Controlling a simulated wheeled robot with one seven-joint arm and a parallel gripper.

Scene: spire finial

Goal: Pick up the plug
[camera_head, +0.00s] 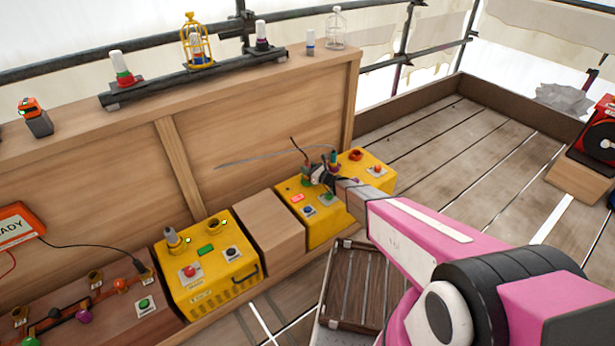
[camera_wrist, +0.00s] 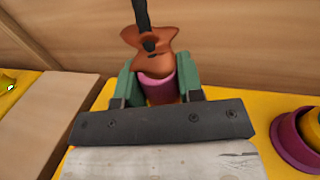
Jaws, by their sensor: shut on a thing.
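The plug (camera_wrist: 157,88) shows in the wrist view as a magenta cylinder below an orange-brown flared part, with a black cable rising from its top. My gripper (camera_wrist: 158,82) has its two green fingers on either side of the plug and is shut on it. In the head view my gripper (camera_head: 319,172) is over the yellow box (camera_head: 318,232) at the centre, and the plug is small and partly hidden there. Its black cable sticks up to the left. The plug's lower end is hidden, so I cannot tell whether it touches the box.
A magenta-rimmed socket (camera_wrist: 298,140) is at right in the wrist view. A wooden block (camera_head: 268,227) separates the central yellow box from another yellow box (camera_head: 212,270). A wooden panel (camera_head: 255,115) stands behind. A slatted crate (camera_head: 353,285) sits below my arm.

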